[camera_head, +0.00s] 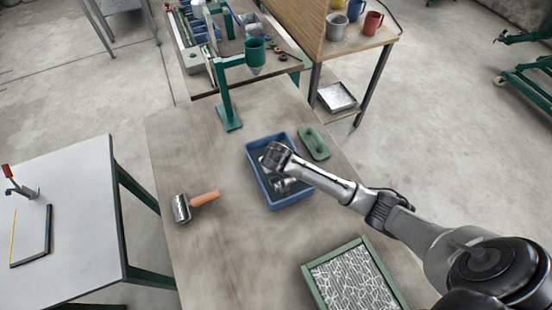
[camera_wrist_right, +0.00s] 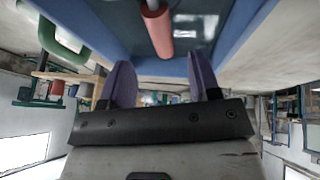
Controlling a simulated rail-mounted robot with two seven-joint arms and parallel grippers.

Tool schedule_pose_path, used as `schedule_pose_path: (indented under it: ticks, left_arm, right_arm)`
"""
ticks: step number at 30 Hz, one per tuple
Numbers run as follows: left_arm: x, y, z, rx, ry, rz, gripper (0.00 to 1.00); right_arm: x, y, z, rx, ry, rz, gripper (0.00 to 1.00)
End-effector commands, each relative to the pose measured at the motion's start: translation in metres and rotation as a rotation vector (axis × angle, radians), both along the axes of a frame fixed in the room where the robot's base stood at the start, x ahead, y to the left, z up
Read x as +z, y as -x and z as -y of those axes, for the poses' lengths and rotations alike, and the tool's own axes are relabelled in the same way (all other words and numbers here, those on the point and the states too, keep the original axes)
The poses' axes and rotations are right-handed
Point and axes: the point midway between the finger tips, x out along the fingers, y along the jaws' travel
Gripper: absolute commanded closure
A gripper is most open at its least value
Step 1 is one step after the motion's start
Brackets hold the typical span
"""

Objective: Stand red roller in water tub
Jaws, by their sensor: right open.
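The blue water tub (camera_head: 252,178) stands on the brown workbench, with dark water inside. Its walls rise around the view in the right wrist view (camera_wrist_right: 232,30). My right gripper (camera_head: 284,184) is over the tub, coming in from the right. In the right wrist view its two purple fingers (camera_wrist_right: 161,66) are spread with nothing between them. The red roller (camera_wrist_right: 158,30) shows there as a red handle inside the tub, just beyond the fingertips. Its head is out of that view, and the arm hides most of it in the head view. My left gripper is not in view.
A roller with an orange handle (camera_head: 204,199) lies left of the tub. A green float (camera_head: 314,143) lies right of it. A green-framed mat (camera_head: 352,280) is at the front, a green stand (camera_head: 229,115) behind. The bench front left is clear.

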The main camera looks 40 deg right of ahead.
Motion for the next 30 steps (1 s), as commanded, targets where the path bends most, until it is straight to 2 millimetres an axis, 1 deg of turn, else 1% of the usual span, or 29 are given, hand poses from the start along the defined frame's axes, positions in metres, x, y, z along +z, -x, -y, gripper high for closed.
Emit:
schedule_pose_path:
  ticks: [1, 3, 9, 15, 17, 19, 20, 23, 26, 27, 29, 30]
  left_arm:
    - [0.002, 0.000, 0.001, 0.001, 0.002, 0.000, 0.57]
    - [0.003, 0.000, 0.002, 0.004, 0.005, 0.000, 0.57]
    - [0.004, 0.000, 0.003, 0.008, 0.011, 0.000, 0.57]
    - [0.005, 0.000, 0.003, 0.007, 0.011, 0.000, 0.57]
    - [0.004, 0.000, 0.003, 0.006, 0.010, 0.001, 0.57]
    - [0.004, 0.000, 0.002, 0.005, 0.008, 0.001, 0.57]
    - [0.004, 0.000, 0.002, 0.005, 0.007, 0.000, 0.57]
    - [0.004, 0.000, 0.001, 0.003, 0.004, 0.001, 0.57]
    - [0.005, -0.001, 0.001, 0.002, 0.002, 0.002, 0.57]
    - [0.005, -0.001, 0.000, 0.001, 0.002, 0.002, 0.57]
    - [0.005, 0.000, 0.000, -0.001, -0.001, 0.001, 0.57]
    - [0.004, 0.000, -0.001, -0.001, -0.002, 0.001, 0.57]
  right_arm:
    - [0.008, 0.003, -0.003, 0.001, -0.001, 0.002, 0.43]
    - [0.017, 0.007, -0.005, 0.000, -0.001, 0.001, 0.43]
    - [0.034, 0.014, -0.011, 0.000, -0.001, 0.000, 0.43]
    - [0.040, 0.017, -0.013, -0.001, -0.001, -0.001, 0.43]
    - [0.039, 0.018, -0.015, 0.003, -0.002, -0.003, 0.43]
    - [0.033, 0.026, -0.021, 0.023, -0.012, -0.011, 0.43]
    - [0.030, 0.033, -0.025, 0.037, -0.019, -0.017, 0.43]
    - [0.015, 0.065, -0.047, 0.110, -0.050, -0.043, 0.43]
    - [0.002, 0.112, -0.071, 0.202, -0.092, -0.069, 0.43]
    - [-0.001, 0.131, -0.079, 0.238, -0.109, -0.077, 0.43]
    - [-0.002, 0.160, -0.089, 0.283, -0.129, -0.086, 0.43]
    - [-0.003, 0.179, -0.094, 0.309, -0.142, -0.092, 0.43]
